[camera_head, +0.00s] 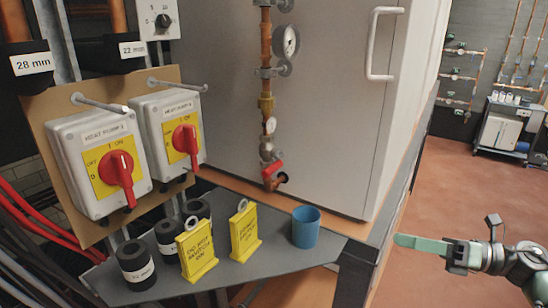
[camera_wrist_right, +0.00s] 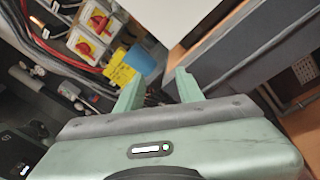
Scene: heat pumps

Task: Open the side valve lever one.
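A small valve with a red lever (camera_head: 274,172) sits at the lower end of the vertical copper pipe (camera_head: 266,45), in front of the grey cabinet in the head view. The lever slants down to the left across the pipe, close to its open end. I cannot make out a number on it. My right gripper (camera_head: 405,241) is at the lower right of the head view, well apart from the valve. In the right wrist view its two green fingers (camera_wrist_right: 158,90) stand apart with nothing held between them. My left gripper is not in view.
Below the valve, a grey shelf (camera_head: 285,262) holds a blue cup (camera_head: 306,228), two yellow tags (camera_head: 244,232) and several black cylinders (camera_head: 136,264). Two red rotary switches (camera_head: 117,172) are at left. A cabinet handle (camera_head: 378,42) sticks out. The floor (camera_head: 470,190) at right is clear.

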